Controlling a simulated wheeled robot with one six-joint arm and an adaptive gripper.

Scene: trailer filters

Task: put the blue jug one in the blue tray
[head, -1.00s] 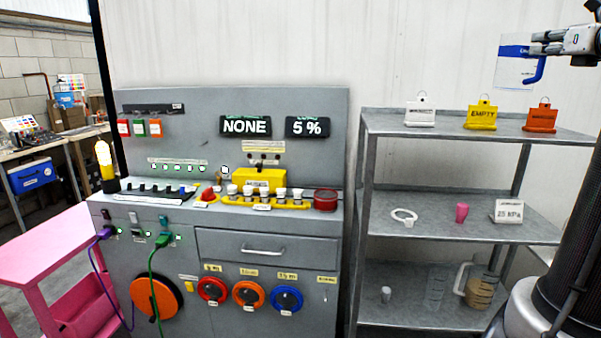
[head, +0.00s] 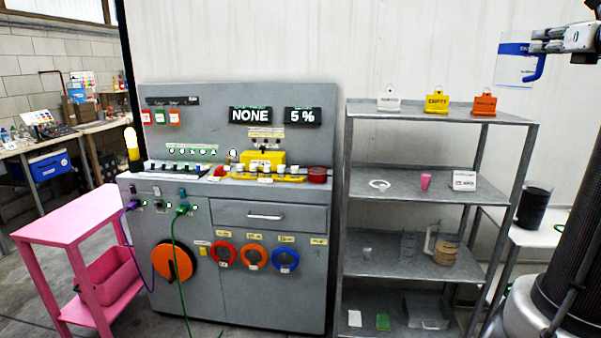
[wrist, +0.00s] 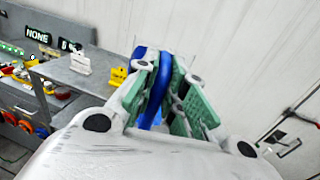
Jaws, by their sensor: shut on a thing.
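My gripper (head: 545,40) is at the upper right of the head view, shut on the handle of the blue jug (head: 517,66). The jug has a clear body with a blue label band and a blue handle, and it is held up in the air. In the wrist view the blue handle (wrist: 152,85) lies between the green-padded fingers; the jug's body is mostly hidden there. A blue box (head: 38,167) sits under the bench at the far left; I cannot tell whether it is the blue tray.
A grey shelf unit (head: 440,107) with tags, jugs and small items stands at centre right. A grey control cabinet (head: 268,217) stands beside it. A pink cart (head: 70,216) is at the left. A black pot (head: 532,208) stands on a white bench at right. Floor shows at lower left.

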